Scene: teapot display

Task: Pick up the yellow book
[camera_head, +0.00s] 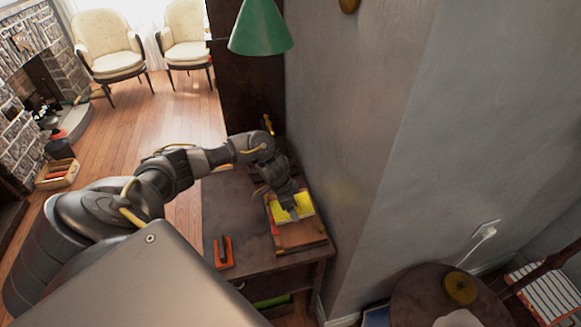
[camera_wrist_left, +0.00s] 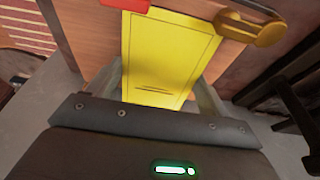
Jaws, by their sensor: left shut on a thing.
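The yellow book (camera_head: 304,203) lies over a brown wooden tray or box on the desk, close to the wall. It also shows in the left wrist view (camera_wrist_left: 170,50) as a flat yellow cover with a thin border line, its near end between my fingers. My left gripper (camera_head: 292,212) reaches down onto the book and is shut on it. The gripper hides part of the book in the head view. Whether the book is clear of the surface below cannot be told. My right gripper is not in view.
The brown tray (camera_head: 302,236) sits at the desk's right side. A small orange-red object (camera_head: 223,252) lies on the desk (camera_head: 230,205) to the left. A green lamp shade (camera_head: 260,28) hangs above. The grey wall (camera_head: 345,130) stands close on the right.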

